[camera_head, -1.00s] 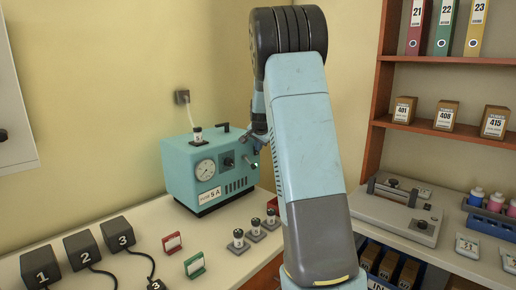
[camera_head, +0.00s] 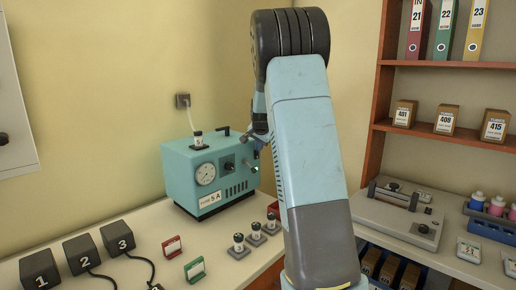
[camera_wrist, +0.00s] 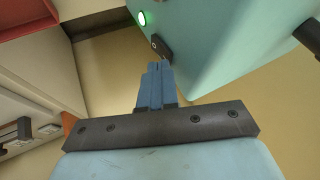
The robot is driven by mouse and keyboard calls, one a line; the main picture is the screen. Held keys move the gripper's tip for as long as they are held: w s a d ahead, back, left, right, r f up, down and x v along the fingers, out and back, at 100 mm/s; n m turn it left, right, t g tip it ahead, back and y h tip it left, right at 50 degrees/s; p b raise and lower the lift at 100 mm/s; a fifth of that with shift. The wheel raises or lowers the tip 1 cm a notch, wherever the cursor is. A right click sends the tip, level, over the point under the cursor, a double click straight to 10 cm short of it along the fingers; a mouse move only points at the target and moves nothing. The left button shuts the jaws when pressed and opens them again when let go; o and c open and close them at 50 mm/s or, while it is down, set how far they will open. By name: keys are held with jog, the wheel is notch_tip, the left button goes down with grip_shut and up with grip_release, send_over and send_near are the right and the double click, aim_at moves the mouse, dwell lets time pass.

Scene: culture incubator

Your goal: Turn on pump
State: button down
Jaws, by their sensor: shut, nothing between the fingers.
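The pump is a teal box (camera_head: 182,180) on the bench, with a round gauge (camera_head: 206,173), a dark knob and a label ending in "5 A" on its front. A small vial stands on top. In the wrist view, the pump's teal face (camera_wrist: 225,40) fills the upper right. A round green light (camera_wrist: 142,19) glows on it, and a dark switch (camera_wrist: 161,46) sits beside the light. My gripper (camera_wrist: 154,67) is shut and empty, its tips just below the switch; I cannot tell whether they touch it. In the head view my arm partly hides the pump's right side.
Several capped vials (camera_head: 239,243) stand on small bases before the pump. Numbered dark blocks (camera_head: 80,252) with cables and red and green card holders (camera_head: 194,269) lie left. A shelf with boxes (camera_head: 445,119) and a grey device (camera_head: 397,220) stand right.

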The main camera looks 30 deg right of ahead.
jog(key=s+d+v, duration=0.1)
jog(key=v, duration=1)
jog(key=shift+s, duration=0.35)
jog(key=s+a+r+n+y, duration=0.1)
jog(key=s+a+r+n, duration=0.15)
jog(key=s+a, duration=0.55)
jog(key=s+a+r+n+y, duration=0.1)
jog(key=s+a+n, duration=0.3)
jog(key=s, duration=0.7)
jog(key=s+a+f+n, duration=0.2)
jog(key=s+a, duration=0.1)
jog(key=s, duration=0.3)
jog(key=s+a+f+n, duration=0.2)
jog(key=s+a, duration=0.1)
jog(key=s, duration=0.4)
jog(key=s+a+f+n+g, duration=0.1)
jog(key=s+a+f+n, duration=0.1)
jog(key=s, duration=0.5)
jog(key=shift+s+a+f+y, duration=0.3)
jog(key=shift+a+f, duration=0.15)
jog(key=shift+a, duration=0.65)
